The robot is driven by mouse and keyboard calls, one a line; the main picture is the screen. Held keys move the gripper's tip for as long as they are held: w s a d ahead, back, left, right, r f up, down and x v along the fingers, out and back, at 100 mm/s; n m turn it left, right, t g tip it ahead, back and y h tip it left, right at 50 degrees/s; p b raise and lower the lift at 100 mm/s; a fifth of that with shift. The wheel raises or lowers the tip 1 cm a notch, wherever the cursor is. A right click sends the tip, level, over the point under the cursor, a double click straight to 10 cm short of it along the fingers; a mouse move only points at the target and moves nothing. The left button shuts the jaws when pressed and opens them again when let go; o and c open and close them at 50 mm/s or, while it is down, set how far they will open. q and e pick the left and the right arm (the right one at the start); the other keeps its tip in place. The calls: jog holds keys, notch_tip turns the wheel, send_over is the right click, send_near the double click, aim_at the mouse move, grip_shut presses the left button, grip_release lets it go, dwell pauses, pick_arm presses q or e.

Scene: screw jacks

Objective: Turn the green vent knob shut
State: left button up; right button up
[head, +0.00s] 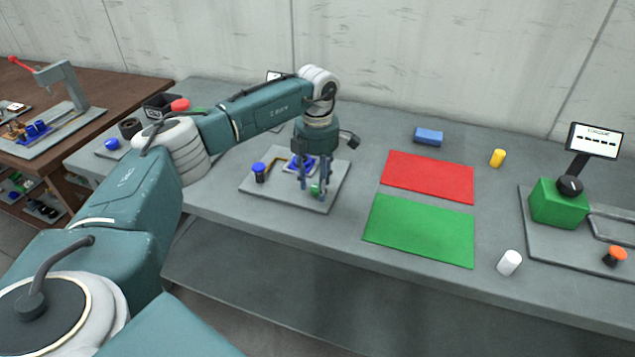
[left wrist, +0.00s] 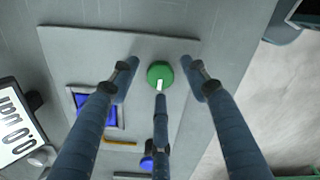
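The green vent knob (head: 315,189) is on a grey base plate (head: 262,186) on the bench, partly hidden by my fingers in the head view. In the left wrist view the knob (left wrist: 159,72) is round, with a white pointer mark toward the bottom of the picture. My left gripper (head: 314,192) points down over the knob and is open. In the left wrist view two finger tips of the left gripper (left wrist: 160,68) stand either side of the knob with gaps, and a third finger is below it. My right gripper is not in view.
Red (head: 428,177) and green (head: 420,230) mats lie to the right. A green box with a black dial (head: 560,204) stands further right. The mats are bare.

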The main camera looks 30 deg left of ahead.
aim_at(317, 187)
pick_arm(q)
jog(key=shift+r, duration=0.1)
notch_tip(317, 187, up, 12)
dwell(0.4)
dwell(0.5)
